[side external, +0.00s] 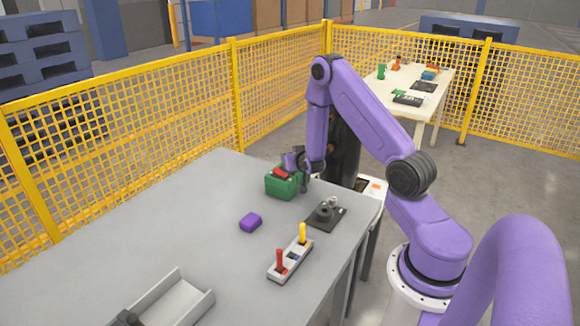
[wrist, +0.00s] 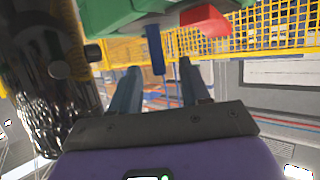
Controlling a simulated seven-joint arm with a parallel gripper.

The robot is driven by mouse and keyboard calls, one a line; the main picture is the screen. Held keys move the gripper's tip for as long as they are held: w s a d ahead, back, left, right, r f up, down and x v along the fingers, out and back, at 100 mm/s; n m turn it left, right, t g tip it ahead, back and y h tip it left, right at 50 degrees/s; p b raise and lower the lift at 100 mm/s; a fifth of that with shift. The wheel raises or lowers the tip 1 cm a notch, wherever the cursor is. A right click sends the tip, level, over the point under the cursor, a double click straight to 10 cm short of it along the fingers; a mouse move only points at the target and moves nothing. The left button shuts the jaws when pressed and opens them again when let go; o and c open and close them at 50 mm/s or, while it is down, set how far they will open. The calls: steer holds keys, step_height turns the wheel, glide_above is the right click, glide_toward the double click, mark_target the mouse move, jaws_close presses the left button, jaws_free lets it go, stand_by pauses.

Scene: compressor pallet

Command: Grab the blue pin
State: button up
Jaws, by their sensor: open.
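The blue pin (wrist: 154,48) shows in the wrist view, sticking out from a green block (wrist: 125,14) with a red part (wrist: 206,19). My gripper (wrist: 158,68) is open. In the picture the pin lies between its two fingertips, and I cannot tell whether either finger touches it. In the side external view my gripper (side external: 303,165) is at the right side of the green block (side external: 281,184), which has the red part (side external: 281,172) on top. The blue pin cannot be made out there.
A pale rack (side external: 277,270) holds an upright red pin (side external: 280,259) and yellow pin (side external: 302,233), with a blue mark between. A dark plate with a fitting (side external: 324,214), a purple block (side external: 250,222) and a grey tray (side external: 180,302) are on the grey table (side external: 185,225). Yellow fencing (side external: 150,108) stands behind.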

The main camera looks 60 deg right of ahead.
steer(key=shift+x, duration=2.35)
steer(key=shift+s+f, duration=0.1)
steer(key=shift+f, duration=0.1)
jaws_close()
